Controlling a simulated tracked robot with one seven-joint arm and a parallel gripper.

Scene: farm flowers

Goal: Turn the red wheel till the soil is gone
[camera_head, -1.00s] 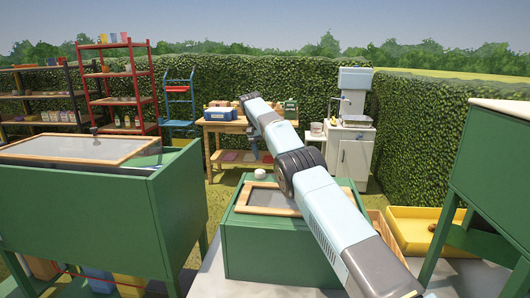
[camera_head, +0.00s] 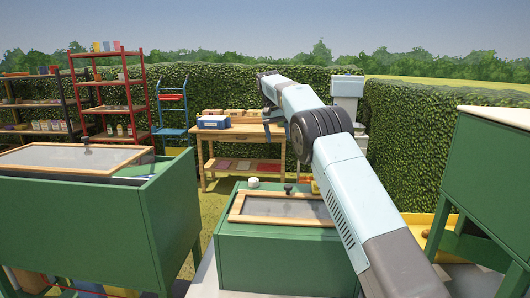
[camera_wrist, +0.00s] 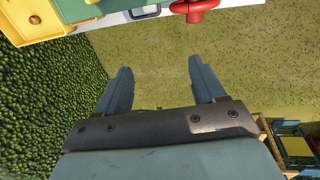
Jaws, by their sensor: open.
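A red part that looks like the wheel (camera_wrist: 197,9) shows at the top edge of the wrist view, against a white edge. It is cut off by the frame, so its full shape is hidden. My gripper (camera_wrist: 160,65) is open and empty, its two blue-grey fingers apart over grass. The red part lies beyond the fingertips, nearer the right finger, and is not touched. I cannot make out any soil for certain. In the head view my arm reaches forward and its far end is too small to read.
A green box with a wood-framed mesh lid (camera_head: 240,208) stands in front, and another green bench (camera_head: 80,220) at left. A wooden table (camera_head: 240,136) stands behind. A yellow tray (camera_wrist: 42,18) shows at the wrist view's top left. A hedge (camera_wrist: 45,95) is close at left.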

